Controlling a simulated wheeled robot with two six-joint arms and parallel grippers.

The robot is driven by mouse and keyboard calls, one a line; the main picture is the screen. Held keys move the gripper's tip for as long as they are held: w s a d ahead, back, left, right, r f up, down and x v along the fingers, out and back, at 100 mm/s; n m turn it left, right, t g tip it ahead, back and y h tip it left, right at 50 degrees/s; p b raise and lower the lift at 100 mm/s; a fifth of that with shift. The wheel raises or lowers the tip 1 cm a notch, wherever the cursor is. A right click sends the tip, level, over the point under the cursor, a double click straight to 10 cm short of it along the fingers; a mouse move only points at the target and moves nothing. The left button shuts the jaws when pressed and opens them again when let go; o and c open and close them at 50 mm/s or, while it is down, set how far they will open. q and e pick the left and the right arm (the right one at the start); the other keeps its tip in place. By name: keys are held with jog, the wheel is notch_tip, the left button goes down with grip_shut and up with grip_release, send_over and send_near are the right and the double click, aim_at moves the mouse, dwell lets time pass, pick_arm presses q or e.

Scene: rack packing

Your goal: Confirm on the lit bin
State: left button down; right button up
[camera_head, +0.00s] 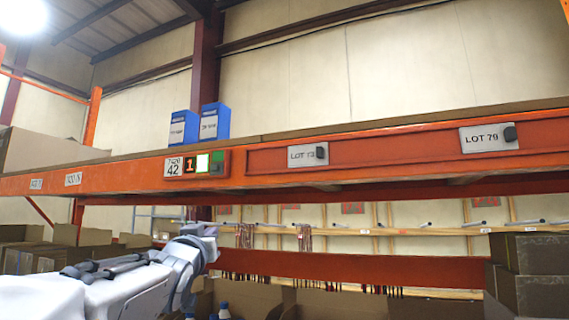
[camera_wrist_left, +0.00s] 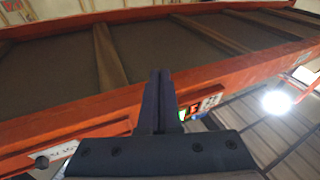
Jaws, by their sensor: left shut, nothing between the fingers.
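The lit bin display (camera_head: 197,164) is on the orange shelf beam in the head view. It shows a red "1", a bright white-green lit square (camera_head: 203,163) and a dark button part, beside a label reading 42 (camera_head: 174,167). My left gripper (camera_head: 208,236) is below the beam, under the display and apart from it. In the left wrist view the shut, empty fingers (camera_wrist_left: 160,84) point up at the beam's underside, and the lit display (camera_wrist_left: 191,110) shows just right of them, partly hidden. My right gripper is not in view.
Two blue boxes (camera_head: 184,129) (camera_head: 209,122) stand on the shelf above the display. Other beam labels read LOT 73 (camera_head: 302,155) and LOT 79 (camera_head: 483,138). Cardboard boxes (camera_head: 526,273) stand at lower right, and open cartons (camera_head: 255,300) lie below my gripper.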

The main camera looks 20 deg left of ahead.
pick_arm(q)
jog(key=s+a+r+t+y, duration=0.1)
jog(key=s+a+r+y, duration=0.1)
jog(key=r, duration=0.5)
jog(key=s+a+r+t+y+p, duration=0.1)
jog(key=s+a+r+t+y, duration=0.1)
jog(key=s+a+r, duration=0.3)
notch_tip(320, 180, up, 4)
jog(key=shift+s+f, duration=0.25)
jog(key=shift+s, duration=0.4)
jog(key=shift+y, duration=0.4)
jog(key=p, duration=0.2)
send_near(198, 157)
notch_tip(198, 157, up, 3)
jog(key=w+a, duration=0.2)
jog(key=shift+w+a+f, duration=0.1)
jog(key=shift+w, duration=0.4)
jog(key=shift+w+n, duration=0.15)
jog(key=shift+n, duration=0.15)
jog(key=shift+w, duration=0.25)
